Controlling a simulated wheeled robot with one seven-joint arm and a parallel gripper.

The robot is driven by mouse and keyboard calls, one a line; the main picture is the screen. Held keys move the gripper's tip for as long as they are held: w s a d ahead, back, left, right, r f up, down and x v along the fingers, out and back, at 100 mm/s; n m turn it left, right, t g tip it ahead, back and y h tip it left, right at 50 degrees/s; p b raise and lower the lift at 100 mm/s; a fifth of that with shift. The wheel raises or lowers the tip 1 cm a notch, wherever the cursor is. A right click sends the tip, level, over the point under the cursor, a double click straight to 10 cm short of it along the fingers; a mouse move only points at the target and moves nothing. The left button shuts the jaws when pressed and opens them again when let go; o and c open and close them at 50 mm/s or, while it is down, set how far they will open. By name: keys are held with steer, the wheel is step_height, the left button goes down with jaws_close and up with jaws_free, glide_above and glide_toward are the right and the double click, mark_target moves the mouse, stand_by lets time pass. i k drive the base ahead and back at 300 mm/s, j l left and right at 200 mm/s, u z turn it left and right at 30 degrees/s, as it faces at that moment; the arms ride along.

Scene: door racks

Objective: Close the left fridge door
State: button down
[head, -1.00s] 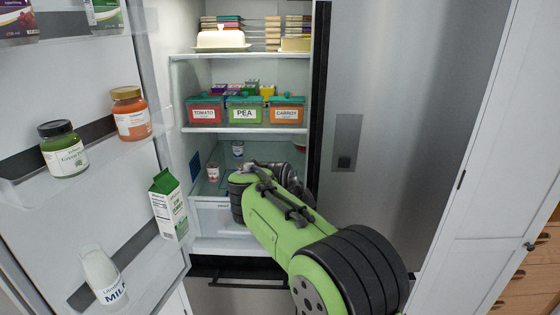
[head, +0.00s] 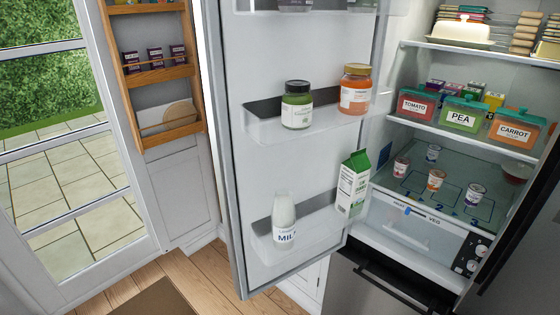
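The left fridge door (head: 320,160) stands wide open in the middle of the head view, its inner side with shelves facing me. Its free edge (head: 222,170) is at the left of the door, and its hinge side meets the fridge at the right. The door shelves hold a green jar (head: 297,105), an orange jar (head: 355,90), a milk bottle (head: 283,218) and a green-and-white carton (head: 352,184). The open fridge interior (head: 420,165) shows at the right. My gripper and arm are not in view.
Behind the door are a wooden wall rack (head: 160,75), a white cabinet (head: 178,195) and a glass door (head: 60,150). Wooden floor (head: 190,275) and a brown mat (head: 155,298) lie at the lower left. Labelled tubs (head: 464,112) and small cups stand on the fridge shelves.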

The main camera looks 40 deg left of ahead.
mark_target(248, 50)
steer(key=i+j+u, duration=0.1)
steer(key=j+u, duration=0.35)
steer(key=i+j+u, duration=0.1)
steer(key=j+u, duration=0.3)
steer(key=i+j+u, duration=0.2)
steer(key=j+u, duration=0.25)
steer(key=i+j+u, duration=0.25)
steer(key=u, duration=0.15)
steer(key=i+j+u, duration=0.2)
steer(key=u, duration=0.25)
steer(key=i+j+u, duration=0.1)
steer(key=i+u, duration=0.55)
steer(key=u, duration=0.2)
